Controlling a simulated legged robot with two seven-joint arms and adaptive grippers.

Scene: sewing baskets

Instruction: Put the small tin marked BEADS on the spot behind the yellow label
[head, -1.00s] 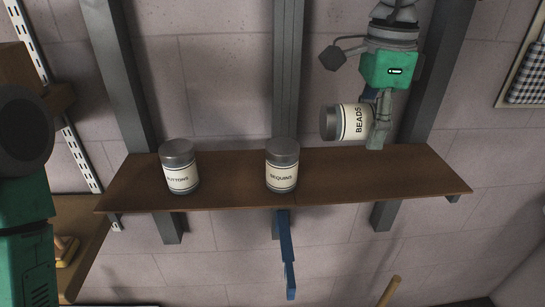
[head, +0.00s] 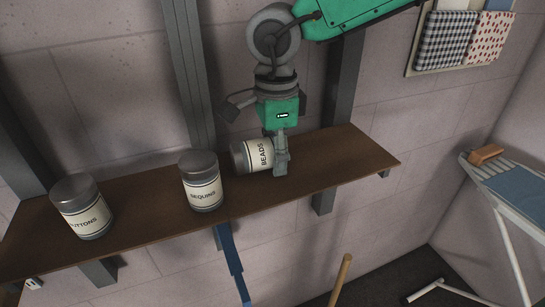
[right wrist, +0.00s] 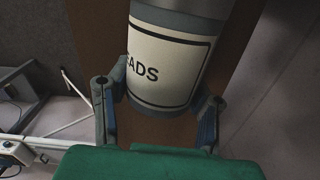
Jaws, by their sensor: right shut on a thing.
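The small tin marked BEADS (head: 250,155) lies on its side, its lid toward the left, at the right part of the brown wall shelf (head: 335,155). My right gripper (head: 281,165) is shut on it, pointing down. The right wrist view also shows the tin (right wrist: 168,65) between the two fingers, with part of its lettering cut off. I cannot tell whether the tin touches the shelf. No yellow label shows in these views. My left gripper is not in view.
A tin marked SEQUINS (head: 201,182) stands upright left of the BEADS tin. A tin whose visible letters read UTTONS (head: 82,206) stands farther left. The shelf's right end is bare. An ironing board (head: 510,195) stands at the far right.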

